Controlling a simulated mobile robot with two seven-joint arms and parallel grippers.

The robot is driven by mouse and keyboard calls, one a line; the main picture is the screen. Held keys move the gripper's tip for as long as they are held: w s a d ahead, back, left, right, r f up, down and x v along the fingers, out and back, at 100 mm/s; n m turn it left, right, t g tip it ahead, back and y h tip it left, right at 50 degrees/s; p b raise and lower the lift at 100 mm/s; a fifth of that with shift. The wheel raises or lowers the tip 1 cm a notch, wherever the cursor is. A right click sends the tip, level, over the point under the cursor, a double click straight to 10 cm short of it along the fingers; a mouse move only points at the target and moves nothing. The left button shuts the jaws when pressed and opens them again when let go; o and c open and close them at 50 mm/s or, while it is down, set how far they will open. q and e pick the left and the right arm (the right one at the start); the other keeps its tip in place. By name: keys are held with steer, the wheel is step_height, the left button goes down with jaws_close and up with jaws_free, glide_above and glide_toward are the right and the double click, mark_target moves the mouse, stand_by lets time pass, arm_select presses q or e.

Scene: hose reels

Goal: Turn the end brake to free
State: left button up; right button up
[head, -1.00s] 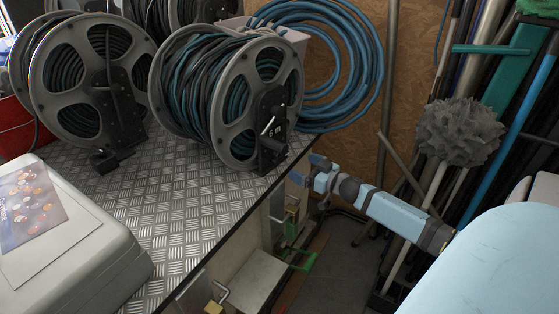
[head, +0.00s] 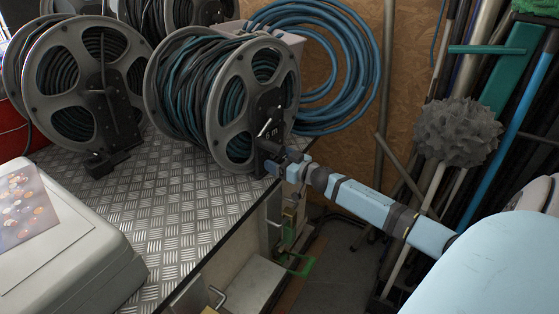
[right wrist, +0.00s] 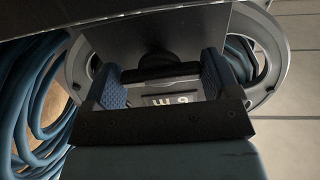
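The end reel (head: 222,92) stands on the bench, a grey-rimmed drum of dark and blue-green hose. Its right side carries a black bracket (head: 270,112) with a pale lever and a "6 m" label, also in the right wrist view (right wrist: 172,99), upside down. My right gripper (head: 281,161) is at the bracket's lower front. In the right wrist view its two blue fingers (right wrist: 161,78) stand apart, with a dark rounded knob (right wrist: 160,66), possibly the brake, between them. I cannot tell whether they touch it. My left gripper is not in view.
Another reel (head: 85,85) stands to the left on the checker-plate bench (head: 190,205). A grey case (head: 75,255) fills the front left. Blue hose coils (head: 345,70) hang behind. Poles and a grey brush (head: 458,133) stand right. The bench edge runs below my right arm.

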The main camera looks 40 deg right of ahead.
steer(key=c, duration=0.4)
